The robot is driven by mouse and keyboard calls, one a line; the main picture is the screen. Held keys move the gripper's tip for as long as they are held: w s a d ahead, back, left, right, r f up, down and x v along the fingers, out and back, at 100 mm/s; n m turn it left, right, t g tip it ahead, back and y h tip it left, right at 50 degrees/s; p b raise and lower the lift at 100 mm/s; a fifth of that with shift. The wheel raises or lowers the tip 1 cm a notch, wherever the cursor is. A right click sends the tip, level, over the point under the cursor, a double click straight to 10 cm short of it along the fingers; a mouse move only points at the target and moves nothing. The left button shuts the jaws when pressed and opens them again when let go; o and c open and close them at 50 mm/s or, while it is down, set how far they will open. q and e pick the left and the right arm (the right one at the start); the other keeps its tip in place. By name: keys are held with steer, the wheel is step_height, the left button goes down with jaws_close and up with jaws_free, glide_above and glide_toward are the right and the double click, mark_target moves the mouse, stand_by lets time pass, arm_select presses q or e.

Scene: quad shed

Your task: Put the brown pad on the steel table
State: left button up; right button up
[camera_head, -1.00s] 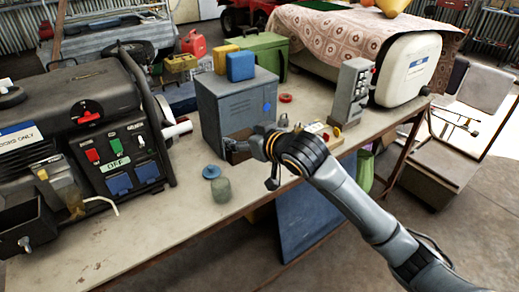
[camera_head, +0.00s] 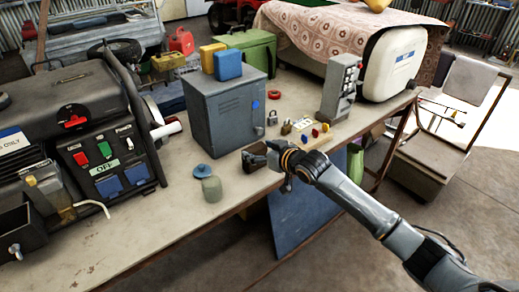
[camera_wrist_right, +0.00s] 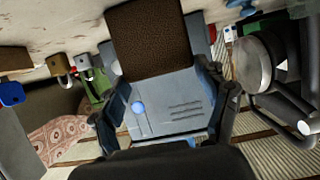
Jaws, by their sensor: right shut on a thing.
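The brown pad (camera_wrist_right: 150,40) is a dark, speckled, flat piece between the fingers of my right gripper (camera_wrist_right: 165,78) in the right wrist view. In the head view the pad (camera_head: 255,156) shows small and dark at the fingertips. My right gripper (camera_head: 268,160) is shut on it, in front of the grey metal cabinet (camera_head: 225,115) and over the front part of the pale-topped bench (camera_head: 150,222). Fingers partly hide the pad in the head view. I cannot pick out a separate steel table for certain. My left gripper is not in view.
A blue-lidded item (camera_head: 203,171) and a greenish jar (camera_head: 212,189) stand left of the gripper. Padlocks (camera_head: 286,128) and a board with coloured knobs (camera_head: 312,136) lie behind it. A generator (camera_head: 90,130) fills the left.

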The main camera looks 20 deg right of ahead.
steer(key=shift+f, duration=0.1)
steer(key=o, duration=0.8)
steer(key=shift+c, duration=0.2)
